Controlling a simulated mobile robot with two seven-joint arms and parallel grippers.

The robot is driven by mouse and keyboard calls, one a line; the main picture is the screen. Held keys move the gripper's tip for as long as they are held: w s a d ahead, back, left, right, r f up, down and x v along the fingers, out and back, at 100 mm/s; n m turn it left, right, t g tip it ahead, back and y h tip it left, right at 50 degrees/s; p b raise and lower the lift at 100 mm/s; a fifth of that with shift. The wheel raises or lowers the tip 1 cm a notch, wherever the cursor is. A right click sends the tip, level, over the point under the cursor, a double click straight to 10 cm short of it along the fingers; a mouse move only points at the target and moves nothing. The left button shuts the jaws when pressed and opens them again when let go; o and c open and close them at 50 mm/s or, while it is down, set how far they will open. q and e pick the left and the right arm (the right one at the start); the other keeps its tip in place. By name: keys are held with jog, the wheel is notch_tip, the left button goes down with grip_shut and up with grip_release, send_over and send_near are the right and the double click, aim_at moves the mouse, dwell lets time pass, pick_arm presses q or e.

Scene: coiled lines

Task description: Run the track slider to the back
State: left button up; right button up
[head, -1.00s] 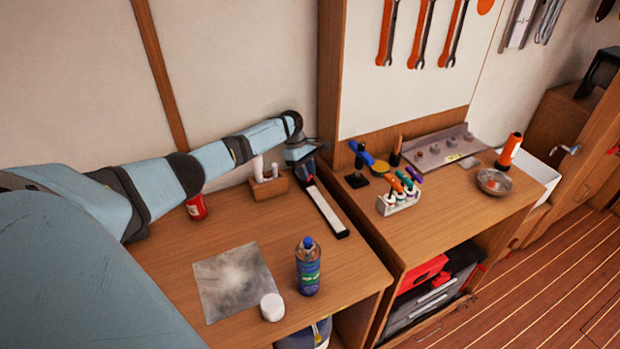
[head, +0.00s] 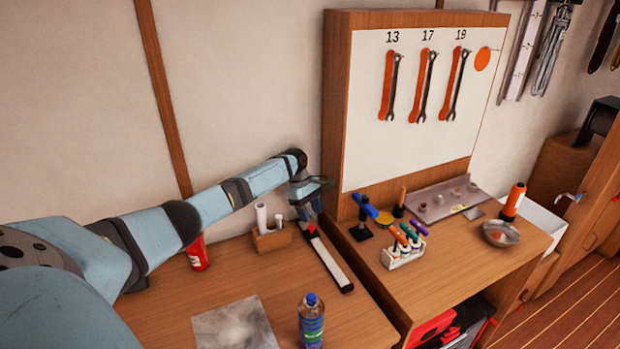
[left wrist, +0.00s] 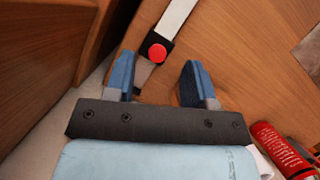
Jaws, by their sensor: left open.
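The track is a white strip with a dark front end (head: 330,262), lying on the left bench and running from near the wall toward the front. The slider's round red knob (head: 311,228) shows at the track's back end, just below my left gripper (head: 308,209). In the left wrist view the red knob (left wrist: 157,52) sits on a dark piece at the end of the white track (left wrist: 179,14). My left gripper (left wrist: 160,76) is open, its blue fingers on either side of the knob's line, with the knob slightly beyond the tips. I see no contact. My right gripper is out of view.
A wooden holder with white rolls (head: 270,240) stands close left of the gripper. A red can (head: 197,253) stands farther left. A blue bottle (head: 311,322) and a grey sheet (head: 236,325) are in front. The tool board's side panel (head: 336,120) rises close on the right.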

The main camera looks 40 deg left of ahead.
aim_at(310, 225)
pick_arm(q)
notch_tip(310, 225, up, 15)
jog(key=shift+r+b, duration=0.15)
jog(key=shift+b, duration=0.2)
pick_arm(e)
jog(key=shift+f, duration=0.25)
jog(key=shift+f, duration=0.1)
